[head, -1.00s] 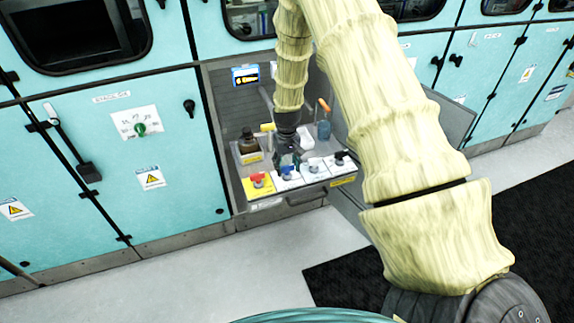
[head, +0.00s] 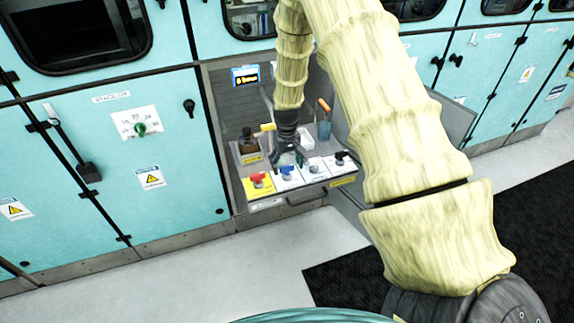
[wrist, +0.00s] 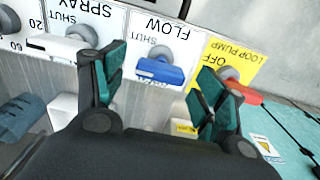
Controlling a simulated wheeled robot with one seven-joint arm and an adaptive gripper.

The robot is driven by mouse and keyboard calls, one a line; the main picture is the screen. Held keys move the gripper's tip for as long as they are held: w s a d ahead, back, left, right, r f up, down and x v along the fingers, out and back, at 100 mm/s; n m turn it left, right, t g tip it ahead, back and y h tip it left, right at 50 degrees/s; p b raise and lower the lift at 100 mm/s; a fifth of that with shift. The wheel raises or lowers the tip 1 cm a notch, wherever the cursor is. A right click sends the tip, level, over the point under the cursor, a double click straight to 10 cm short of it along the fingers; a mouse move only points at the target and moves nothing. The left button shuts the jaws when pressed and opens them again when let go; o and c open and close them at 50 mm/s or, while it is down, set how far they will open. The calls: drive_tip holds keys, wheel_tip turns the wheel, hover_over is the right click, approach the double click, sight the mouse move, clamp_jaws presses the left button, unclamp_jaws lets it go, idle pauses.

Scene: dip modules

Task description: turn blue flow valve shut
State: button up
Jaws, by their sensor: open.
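The blue flow valve (head: 287,171) is a knob with a blue bar handle on a white panel marked FLOW and SHUT. In the wrist view the handle (wrist: 160,72) lies nearly crosswise below its grey hub, and the lettering is upside down. My gripper (wrist: 172,70) is open, its green-padded fingers apart on either side of the blue handle, with no clear contact. In the head view my gripper (head: 288,152) hangs just above and behind the valve row. How far the fingertips are from the panel is hard to tell.
The red loop pump valve (head: 257,180) is on one side of the blue one, the white spray valve (head: 308,168) on the other. A black knob (head: 340,159) lies farther right. A brown bottle (head: 248,141) and a blue bottle (head: 324,129) stand behind.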

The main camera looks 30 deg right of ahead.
sight(287, 166)
wheel_tip(287, 166, up, 11)
drive_tip(key=shift+r, duration=0.15)
idle(0.4)
idle(0.4)
drive_tip(key=s+a+f+n, duration=0.1)
drive_tip(key=s+a+f, duration=0.6)
drive_tip(key=s+f, duration=0.55)
drive_tip(key=s+a+f+n, duration=0.1)
drive_tip(key=s+a+f, duration=0.7)
drive_tip(key=s+f, duration=0.5)
drive_tip(key=s+a, duration=0.2)
drive_tip(key=s, duration=0.5)
drive_tip(key=s+a, duration=0.3)
drive_tip(key=s, duration=0.4)
drive_tip(key=shift+a, duration=0.25)
